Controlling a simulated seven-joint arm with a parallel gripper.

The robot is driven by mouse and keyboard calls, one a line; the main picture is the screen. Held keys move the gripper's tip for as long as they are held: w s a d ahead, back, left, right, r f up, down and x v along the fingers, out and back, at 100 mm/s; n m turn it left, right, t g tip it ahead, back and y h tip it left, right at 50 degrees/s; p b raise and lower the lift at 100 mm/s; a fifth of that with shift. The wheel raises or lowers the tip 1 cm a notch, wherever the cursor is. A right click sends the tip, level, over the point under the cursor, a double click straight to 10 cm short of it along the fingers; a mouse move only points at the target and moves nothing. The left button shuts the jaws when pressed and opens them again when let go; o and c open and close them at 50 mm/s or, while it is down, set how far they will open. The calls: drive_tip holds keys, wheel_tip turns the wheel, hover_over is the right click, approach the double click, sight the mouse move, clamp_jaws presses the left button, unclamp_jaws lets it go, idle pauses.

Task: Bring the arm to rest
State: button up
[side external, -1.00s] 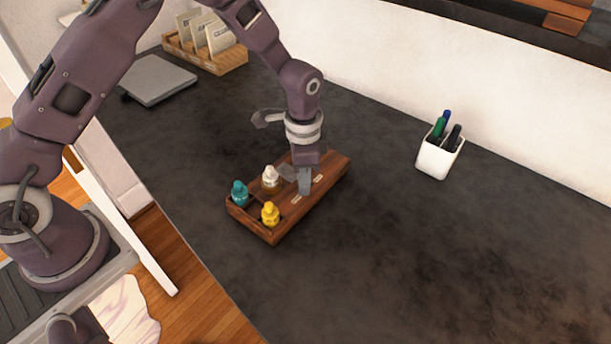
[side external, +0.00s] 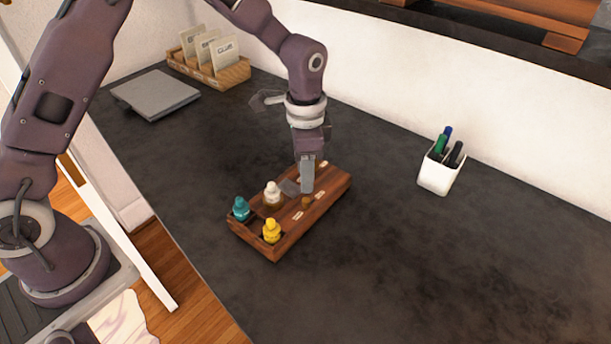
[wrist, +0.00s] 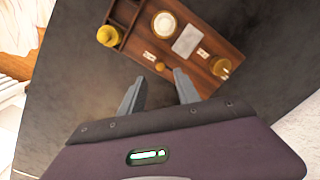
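My gripper (side external: 299,190) is over the wooden tray (side external: 318,215), its fingers pointing down. In the wrist view its two fingers (wrist: 159,77) stand apart with nothing held between them. A small amber-brown item (side external: 307,202) sits in the tray just below the fingertips; it also shows in the wrist view (wrist: 160,66). A teal bottle (side external: 240,210), a white-capped bottle (side external: 272,191) and a yellow bottle (side external: 271,232) stand in the tray's left part. In the wrist view a round amber item (wrist: 220,67) sits near the tray's other end.
A white pen cup (side external: 438,176) with pens stands to the right by the wall. A grey flat device (side external: 156,94) and a wooden rack of cards (side external: 215,68) are at the back left. The dark counter (side external: 440,270) is clear in front and to the right.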

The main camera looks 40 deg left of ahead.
drive_tip(key=s+a+r+n+t, duration=0.1)
drive_tip(key=s+a+r+n, duration=0.1)
drive_tip(key=s+r, duration=0.45)
drive_tip(key=s+a+r+n+t, duration=0.2)
drive_tip(key=s+a+r, duration=0.1)
drive_tip(key=r, duration=0.7)
drive_tip(key=s+a+r+n+t, duration=0.1)
drive_tip(key=s+r+n, duration=0.1)
drive_tip(key=s, duration=0.6)
drive_tip(key=s+a+r+n+t, duration=0.1)
drive_tip(key=s+a+n, duration=0.1)
drive_tip(key=s, duration=0.6)
drive_tip(key=shift+s+r+n+t, duration=0.3)
drive_tip(key=shift+s+r+n, duration=0.05)
drive_tip(key=shift+s+n, duration=0.05)
